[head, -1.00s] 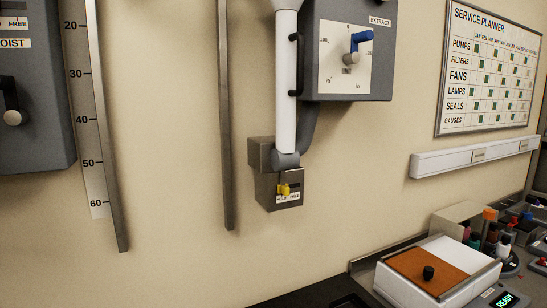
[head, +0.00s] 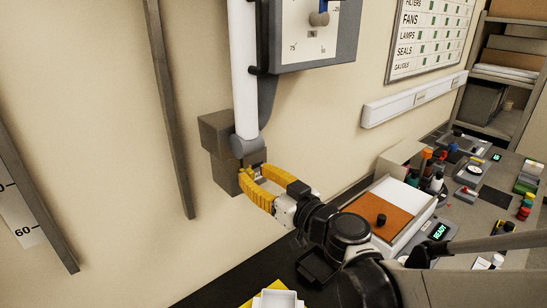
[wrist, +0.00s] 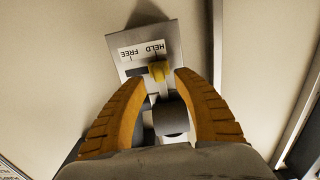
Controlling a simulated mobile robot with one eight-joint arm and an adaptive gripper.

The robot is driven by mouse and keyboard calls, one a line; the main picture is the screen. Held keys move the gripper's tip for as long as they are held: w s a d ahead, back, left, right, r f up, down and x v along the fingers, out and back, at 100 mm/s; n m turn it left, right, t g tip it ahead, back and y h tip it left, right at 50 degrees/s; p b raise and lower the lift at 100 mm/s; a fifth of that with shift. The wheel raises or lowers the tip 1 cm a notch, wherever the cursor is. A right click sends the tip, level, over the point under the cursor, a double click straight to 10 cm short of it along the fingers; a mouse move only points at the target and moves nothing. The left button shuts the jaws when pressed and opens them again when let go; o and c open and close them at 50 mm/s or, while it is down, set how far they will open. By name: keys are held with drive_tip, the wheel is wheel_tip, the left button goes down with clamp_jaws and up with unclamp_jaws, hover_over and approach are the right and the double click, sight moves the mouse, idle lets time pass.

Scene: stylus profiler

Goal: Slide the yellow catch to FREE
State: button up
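The yellow catch (wrist: 159,70) sits in a dark slot on the front of a grey box (wrist: 173,35), which also shows in the head view (head: 224,176) at the lower end of the white pipe. In the wrist view the label (wrist: 145,50) is upside down, with HELD at right and FREE at left. The catch stands at the HELD end; the slot runs clear towards FREE. My gripper (wrist: 157,80) has its yellow fingers apart, one on either side of the catch, with gaps showing. In the head view my gripper (head: 254,175) is at the box front and hides the catch.
The white pipe (head: 243,70) and its grey elbow (head: 243,146) are just above the box. A grey rail (head: 170,110) runs down the wall at left. A bench with an orange-topped white case (head: 379,207) and several small items lies at right below.

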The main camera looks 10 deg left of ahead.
drive_tip(key=shift+x, duration=1.3)
clamp_jaws()
drive_tip(key=shift+d, duration=0.1)
